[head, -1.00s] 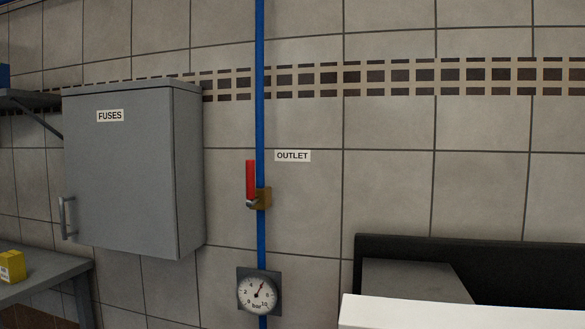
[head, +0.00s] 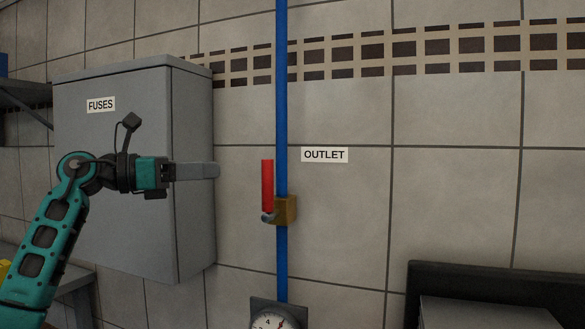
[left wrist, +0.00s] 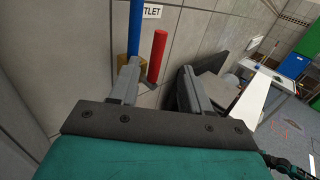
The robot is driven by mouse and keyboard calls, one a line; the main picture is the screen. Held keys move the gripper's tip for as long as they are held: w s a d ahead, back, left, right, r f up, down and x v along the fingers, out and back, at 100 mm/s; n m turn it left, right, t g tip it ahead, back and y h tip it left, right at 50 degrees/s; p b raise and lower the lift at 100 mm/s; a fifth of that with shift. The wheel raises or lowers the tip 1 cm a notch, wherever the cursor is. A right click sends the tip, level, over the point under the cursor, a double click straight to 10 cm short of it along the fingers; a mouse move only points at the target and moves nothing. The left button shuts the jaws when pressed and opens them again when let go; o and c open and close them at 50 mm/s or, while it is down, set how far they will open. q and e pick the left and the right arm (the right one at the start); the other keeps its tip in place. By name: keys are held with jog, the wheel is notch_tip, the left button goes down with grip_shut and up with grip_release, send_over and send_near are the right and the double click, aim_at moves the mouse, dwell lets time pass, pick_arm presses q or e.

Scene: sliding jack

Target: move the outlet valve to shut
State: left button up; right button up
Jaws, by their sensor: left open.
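The outlet valve has a red lever (head: 267,187) that stands upright, parallel to the blue pipe (head: 281,120). Its brass body (head: 286,210) sits on the pipe, below and left of the OUTLET label (head: 324,155). My left gripper (head: 214,171) is open and empty, left of the lever and in front of the fuse box, apart from the lever. In the left wrist view the red lever (left wrist: 157,55) shows between the two fingers (left wrist: 160,68), beyond their tips. The brass body is partly hidden there by a finger. My right gripper cannot be made out.
The grey fuse box (head: 120,220) is on the wall at left, behind my left gripper. A pressure gauge (head: 268,320) is on the pipe below the valve, cut by the frame. A dark-backed unit (head: 480,280) stands at lower right. The wall right of the valve is clear.

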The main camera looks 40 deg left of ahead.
aim_at(271, 190)
pick_arm(q)
jog(key=p+x, duration=0.1)
jog(key=x, duration=0.3)
jog(key=p+x, duration=0.2)
jog(key=x, duration=0.1)
jog(key=p+x, duration=0.1)
jog(key=x, duration=0.3)
jog(key=shift+w+d+r+p, duration=0.1)
jog(key=shift+w+r+p, duration=0.2)
jog(key=shift+w+p, duration=0.1)
jog(key=shift+w+d+f, duration=0.1)
jog(key=shift+w+d, duration=0.15)
jog(key=shift+w, duration=0.2)
jog(key=shift+c, duration=0.4)
grip_shut()
